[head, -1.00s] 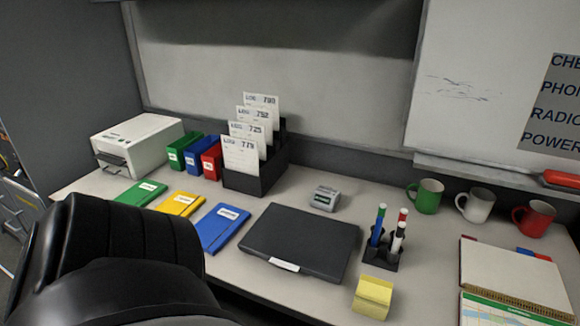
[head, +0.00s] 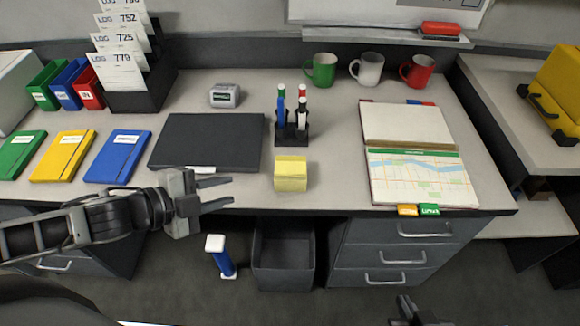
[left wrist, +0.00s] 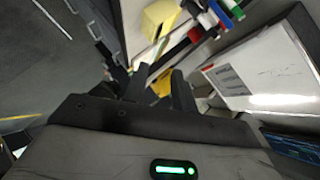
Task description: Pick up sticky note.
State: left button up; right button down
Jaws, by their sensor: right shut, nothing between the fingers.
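The yellow sticky note pad (head: 291,174) lies on the desk near its front edge, right of the dark laptop-like case. It also shows at the top of the left wrist view (left wrist: 160,17). My left gripper (head: 216,193) is open and empty, left of the pad and apart from it, by the desk's front edge. Its two fingers point right, toward the pad. My right gripper (head: 412,312) shows only in part at the bottom of the head view, shut and empty, well below and right of the pad.
A pen holder (head: 293,137) with several markers stands just behind the pad. The dark case (head: 207,142) lies left of it, and an open notebook with a map (head: 418,176) lies right. Bare desk separates pad and notebook. A bin (head: 284,260) stands below the desk.

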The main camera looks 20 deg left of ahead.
pick_arm(q)
send_near(288, 176)
jog(key=shift+w+d+f+m, duration=0.1)
jog(key=shift+w+d+m, duration=0.15)
jog(key=shift+w, duration=0.2)
jog(key=shift+w+d+f+m, duration=0.15)
jog(key=shift+w+d, duration=0.1)
jog(key=shift+w, duration=0.2)
jog(key=x, duration=0.5)
jog(key=shift+w+d+f, duration=0.1)
jog(key=shift+d+f, duration=0.1)
jog(key=shift+f, duration=0.1)
grip_shut()
